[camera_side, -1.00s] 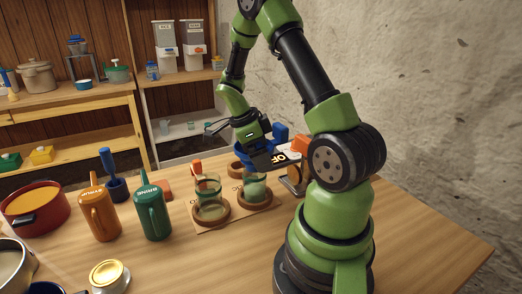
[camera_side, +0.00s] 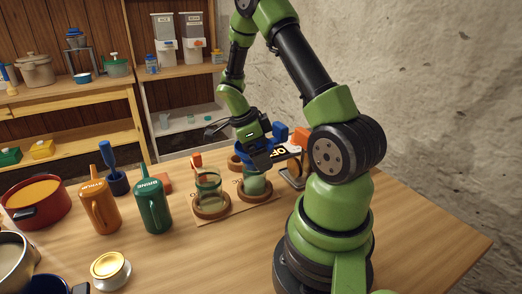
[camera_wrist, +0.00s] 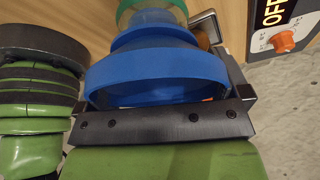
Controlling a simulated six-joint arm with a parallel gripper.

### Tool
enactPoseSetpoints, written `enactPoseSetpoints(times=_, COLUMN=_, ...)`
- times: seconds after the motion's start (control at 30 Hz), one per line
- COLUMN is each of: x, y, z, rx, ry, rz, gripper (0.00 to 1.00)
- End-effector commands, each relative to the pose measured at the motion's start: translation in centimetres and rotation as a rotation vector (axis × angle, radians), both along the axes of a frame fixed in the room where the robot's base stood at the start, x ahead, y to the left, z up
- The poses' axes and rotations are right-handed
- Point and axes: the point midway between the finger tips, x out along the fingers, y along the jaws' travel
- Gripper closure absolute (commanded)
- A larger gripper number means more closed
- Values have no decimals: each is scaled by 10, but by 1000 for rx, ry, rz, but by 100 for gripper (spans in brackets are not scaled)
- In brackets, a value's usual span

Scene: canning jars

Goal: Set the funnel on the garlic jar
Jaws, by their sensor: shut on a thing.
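The blue funnel (camera_wrist: 155,75) is held in my gripper (camera_wrist: 170,100), whose fingers are shut on its wide rim. I cannot read which is the garlic jar.
A device marked OFF (camera_side: 284,154) with an orange knob (camera_wrist: 284,42) stands close right of the jars. An orange pitcher (camera_side: 100,207), a green pitcher (camera_side: 153,206) and a red pot (camera_side: 36,205) stand left.

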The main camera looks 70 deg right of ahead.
Motion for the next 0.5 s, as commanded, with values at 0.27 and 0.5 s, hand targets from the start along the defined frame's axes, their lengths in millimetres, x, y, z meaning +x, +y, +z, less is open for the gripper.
enactPoseSetpoints(times=0.27, x=0, y=0, z=0, rx=0, ry=0, rz=0, gripper=0)
enactPoseSetpoints(times=0.5, x=5, y=1, z=11, rx=-4, ry=-4, rz=1, gripper=0)
